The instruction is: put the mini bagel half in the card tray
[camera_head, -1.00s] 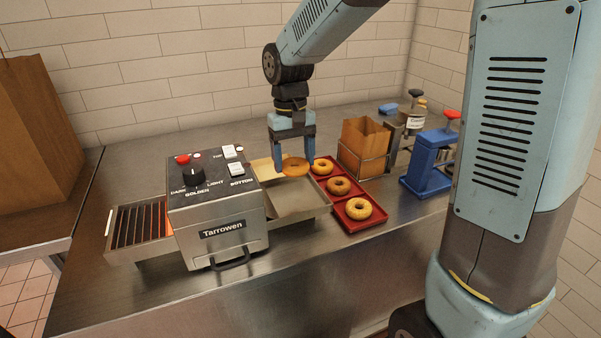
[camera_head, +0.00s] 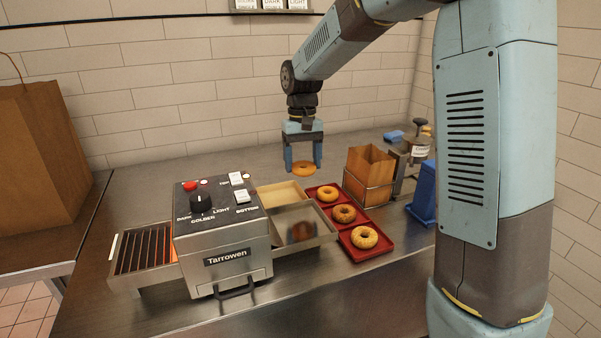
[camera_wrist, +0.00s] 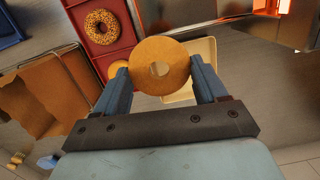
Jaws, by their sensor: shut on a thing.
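My gripper (camera_head: 303,165) is shut on the mini bagel half (camera_head: 303,168), a flat golden ring held level above the counter behind the toaster's steel catch tray. The card tray (camera_head: 283,193) is a shallow cream tray on the counter, between the toaster and the red tray. In the wrist view the card tray (camera_wrist: 204,52) lies below and partly behind the bagel half.
The toaster (camera_head: 222,240) stands left, its steel catch tray (camera_head: 328,233) in front of the card tray. A red tray (camera_head: 375,250) holds several bagels. A paper bag in a wire holder (camera_head: 369,175) and a blue device (camera_head: 424,192) stand right.

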